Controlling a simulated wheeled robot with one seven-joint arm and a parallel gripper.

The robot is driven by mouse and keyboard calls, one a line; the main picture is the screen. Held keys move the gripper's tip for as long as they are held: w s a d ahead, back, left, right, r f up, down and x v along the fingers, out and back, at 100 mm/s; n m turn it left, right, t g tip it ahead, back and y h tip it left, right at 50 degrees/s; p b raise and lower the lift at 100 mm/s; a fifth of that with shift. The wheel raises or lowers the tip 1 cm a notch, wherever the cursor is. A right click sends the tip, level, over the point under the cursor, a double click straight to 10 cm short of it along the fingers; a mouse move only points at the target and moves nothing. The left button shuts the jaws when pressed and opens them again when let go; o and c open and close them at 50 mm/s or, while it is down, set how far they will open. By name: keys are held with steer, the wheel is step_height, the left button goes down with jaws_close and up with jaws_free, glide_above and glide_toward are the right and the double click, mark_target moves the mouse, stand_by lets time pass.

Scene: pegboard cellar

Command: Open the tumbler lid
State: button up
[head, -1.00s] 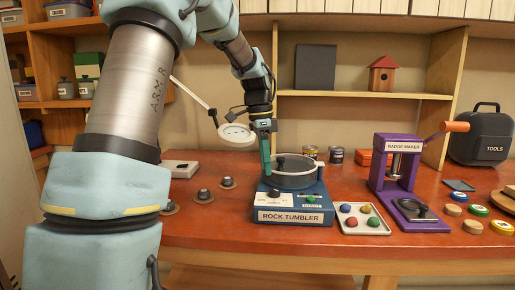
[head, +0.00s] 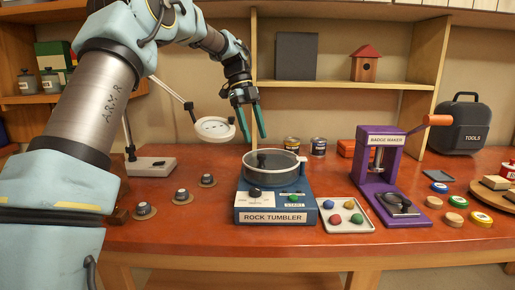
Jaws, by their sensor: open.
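The rock tumbler (head: 276,199) stands on the red-brown workbench, a blue base with a dark knob, a green start button and a name plate. Its round grey lid (head: 283,161) lies level on the drum, with a dark knob on top. A small light-coloured part sits at the lid's right edge. My gripper (head: 251,138) hangs above and slightly left of the lid, its two teal fingers spread and pointing down. Nothing shows between the fingers, and they look apart from the lid.
A tray of coloured stones (head: 346,215) sits right of the tumbler, then the purple badge maker (head: 377,165). A magnifier lamp (head: 214,129) stands behind left. Several small round pieces lie left of the tumbler. Two cans (head: 318,147) stand behind it.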

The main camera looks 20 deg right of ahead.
steer(key=shift+p+x, duration=0.35)
steer(key=shift+x, duration=2.3)
jaws_close()
